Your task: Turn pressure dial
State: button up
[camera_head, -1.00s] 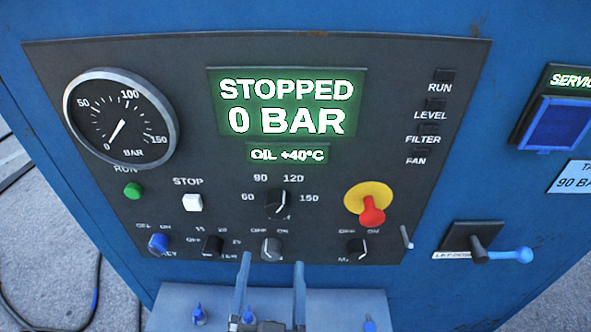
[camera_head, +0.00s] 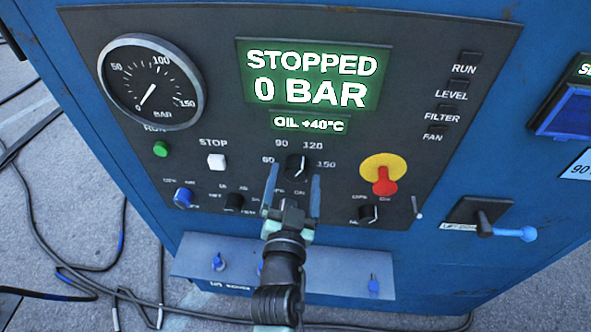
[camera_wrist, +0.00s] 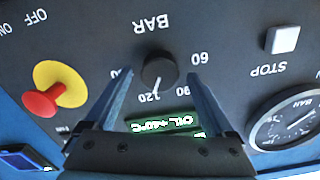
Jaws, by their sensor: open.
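The pressure dial (camera_head: 297,165) is a small black knob with a white pointer line, ringed by the marks 60, 90, 120 and 150. In the wrist view the dial (camera_wrist: 158,71) shows upside down, its pointer lying nearest the 120 mark. My gripper (camera_head: 293,188) is open and empty in front of the panel, just below the dial in the head view. In the wrist view my gripper (camera_wrist: 161,80) has one finger on each side of the dial, with gaps showing. How far the fingertips are from the panel is unclear.
The display (camera_head: 314,77) reads STOPPED, 0 BAR. A red and yellow switch (camera_head: 384,175) is right of the dial; a white STOP button (camera_head: 216,162) and round gauge (camera_head: 151,82) are left. A ledge (camera_head: 215,265) juts out below. Cables (camera_head: 60,255) lie on the floor.

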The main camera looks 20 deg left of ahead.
jog(key=shift+w+a, duration=0.15)
jog(key=shift+w, duration=0.55)
jog(key=shift+c, duration=0.3)
jog(key=c, duration=1.3)
jog(key=shift+n, duration=0.4)
jog(key=n, duration=0.5)
jog(key=shift+n, duration=0.3)
jog(key=n+p, duration=0.1)
jog(key=n, duration=0.4)
jog(key=shift+a, duration=0.1)
jog(key=shift+n, duration=0.3)
